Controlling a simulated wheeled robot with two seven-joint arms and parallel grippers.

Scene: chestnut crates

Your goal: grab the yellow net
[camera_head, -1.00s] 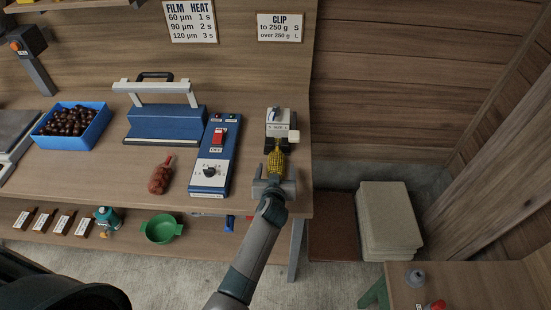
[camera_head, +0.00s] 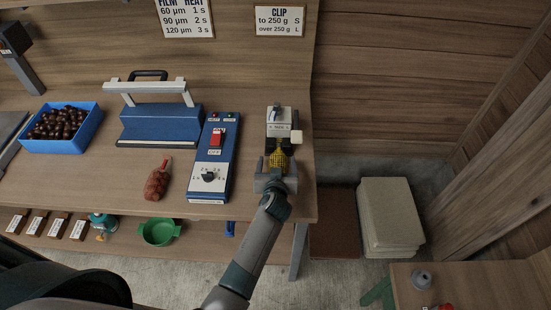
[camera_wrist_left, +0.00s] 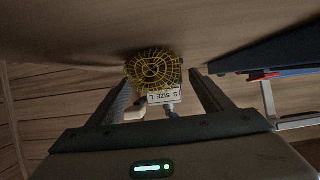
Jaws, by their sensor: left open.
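The yellow net (camera_head: 279,160) lies on the bench just in front of the clip machine (camera_head: 279,122), partly hidden by my left gripper. My left gripper (camera_head: 275,172) is open at the bench's right end, right at the near side of the net. In the left wrist view the yellow net (camera_wrist_left: 154,70) shows its rounded mesh end between the tips of the two open fingers (camera_wrist_left: 162,88). I cannot tell whether the fingers touch it. My right gripper is not in view.
A blue sealer (camera_head: 162,124) and a blue control box (camera_head: 213,160) stand left of the clip machine. A red net (camera_head: 157,184) lies near the front edge. A blue crate (camera_head: 62,144) holds chestnuts. A green bowl (camera_head: 159,232) is on the lower shelf.

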